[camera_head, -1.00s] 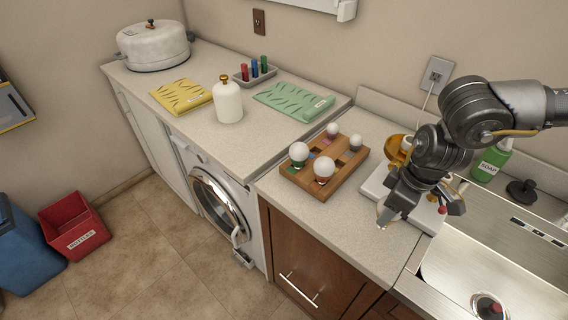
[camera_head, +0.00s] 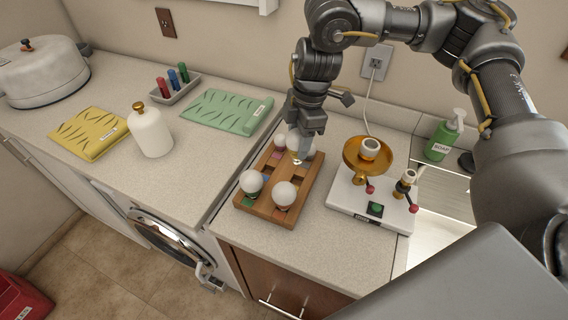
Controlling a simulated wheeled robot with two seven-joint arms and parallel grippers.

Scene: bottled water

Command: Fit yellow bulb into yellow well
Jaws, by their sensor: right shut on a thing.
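The wooden block (camera_head: 238,203) stands on the counter and holds several white-globed bulbs in its wells. Two bulbs sit at its near end, the left one (camera_head: 251,182) and the right one (camera_head: 284,194). Another bulb (camera_head: 280,142) is at its far end. My right gripper (camera_head: 302,147) points down over the far right part of the block. It is shut on a bulb, taken as the yellow bulb, whose small yellowish tip (camera_head: 297,160) shows below the fingers. The gripper hides much of this bulb. I cannot make out the yellow well. My left gripper is out of view.
A white test stand (camera_head: 345,200) with a golden dish (camera_head: 368,160) and red-knobbed levers is right of the block. A white bottle (camera_head: 150,132), yellow cloth (camera_head: 88,134), green cloth (camera_head: 226,110) and marker tray (camera_head: 176,90) lie left. A soap bottle (camera_head: 445,137) stands at right.

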